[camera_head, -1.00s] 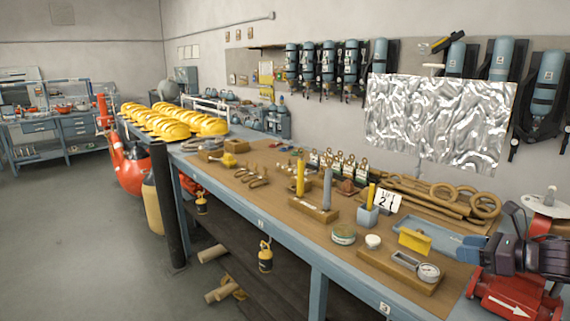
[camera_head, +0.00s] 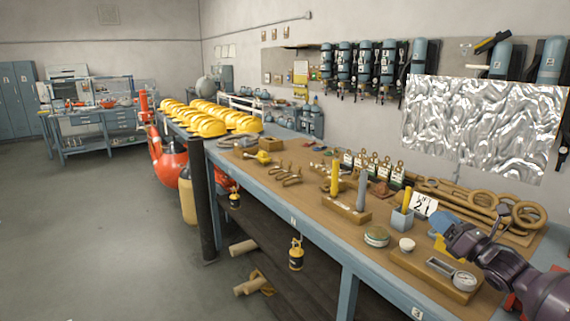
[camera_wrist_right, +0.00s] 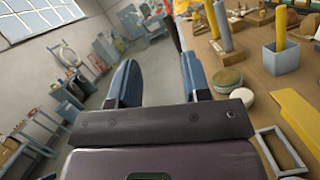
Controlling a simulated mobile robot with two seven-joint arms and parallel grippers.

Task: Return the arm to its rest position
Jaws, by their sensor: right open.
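My right arm reaches in from the lower right in the head view. Its dark purple and blue gripper (camera_head: 448,226) is over the right part of the workbench (camera_head: 290,212), partly covering the yellow block behind it. In the right wrist view the two blue fingers (camera_wrist_right: 160,82) stand apart with nothing between them, and the floor shows through the gap. My left gripper is in no view.
Near the gripper are a pressure gauge on a wooden board (camera_head: 464,281), a white lid (camera_head: 407,244), a round tin (camera_head: 376,237) and a blue cup (camera_head: 402,220). A crinkled silver sheet (camera_head: 480,125) hangs behind. Open floor (camera_head: 90,220) lies to the left.

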